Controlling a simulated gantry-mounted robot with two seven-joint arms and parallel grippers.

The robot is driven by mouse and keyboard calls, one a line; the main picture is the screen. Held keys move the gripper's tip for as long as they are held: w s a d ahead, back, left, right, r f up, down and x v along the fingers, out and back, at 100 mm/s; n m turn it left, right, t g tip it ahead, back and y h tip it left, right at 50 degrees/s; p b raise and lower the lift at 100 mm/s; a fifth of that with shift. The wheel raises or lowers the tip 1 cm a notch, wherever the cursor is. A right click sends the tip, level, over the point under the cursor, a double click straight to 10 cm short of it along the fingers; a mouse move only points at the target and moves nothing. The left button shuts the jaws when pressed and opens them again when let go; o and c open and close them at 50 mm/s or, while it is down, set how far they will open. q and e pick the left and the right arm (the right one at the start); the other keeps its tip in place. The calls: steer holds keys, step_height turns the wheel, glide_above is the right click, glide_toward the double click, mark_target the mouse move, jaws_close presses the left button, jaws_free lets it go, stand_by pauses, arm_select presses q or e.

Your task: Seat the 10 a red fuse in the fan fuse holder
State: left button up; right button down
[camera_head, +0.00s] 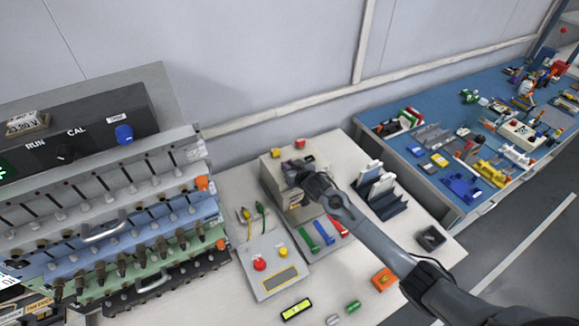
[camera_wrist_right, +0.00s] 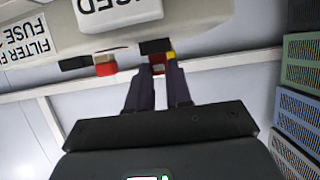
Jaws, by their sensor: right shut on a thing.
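In the right wrist view, my right gripper (camera_wrist_right: 158,84) is shut on a small red fuse (camera_wrist_right: 158,68). The fuse is at a black holder (camera_wrist_right: 156,47) on the pale box; I cannot tell whether it is in the holder or just in front. A second black holder (camera_wrist_right: 77,63) with a red piece (camera_wrist_right: 105,66) is to its left. In the head view, my right gripper (camera_head: 300,184) is at the front of the beige box (camera_head: 274,177) and hides the fuse and holders. The fan label is not readable. My left gripper is not in view.
A control box (camera_head: 259,287) with red and yellow buttons stands in front of the beige box. Red, green and blue pieces (camera_head: 323,232) lie beside it. A dark bin (camera_head: 431,238) and blue bench (camera_head: 391,119) are right.

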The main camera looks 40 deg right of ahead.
steer(key=shift+f, duration=0.2)
steer(key=c, duration=1)
jaws_free()
steer(key=shift+c, duration=0.2)
steer(key=shift+r, duration=0.15)
steer(key=shift+r, duration=0.15)
steer(key=shift+s+r, duration=0.1)
steer(key=shift+s, duration=0.2)
steer(key=p+v, duration=0.2)
steer(key=v, duration=0.8)
steer(key=s+a+f+n+g+y, duration=0.15)
steer(key=s+a+f+g, duration=0.35)
steer(key=s+a, duration=0.7)
steer(key=s+a+n+g+y, duration=0.1)
steer(key=s+a+g, duration=0.3)
steer(key=s, duration=1.5)
steer(key=a+n, duration=0.1)
steer(key=a, duration=0.2)
steer(key=shift+s+a+n+g, duration=0.2)
steer(key=shift+s+n+g, duration=0.05)
steer(key=shift+n+g, duration=0.1)
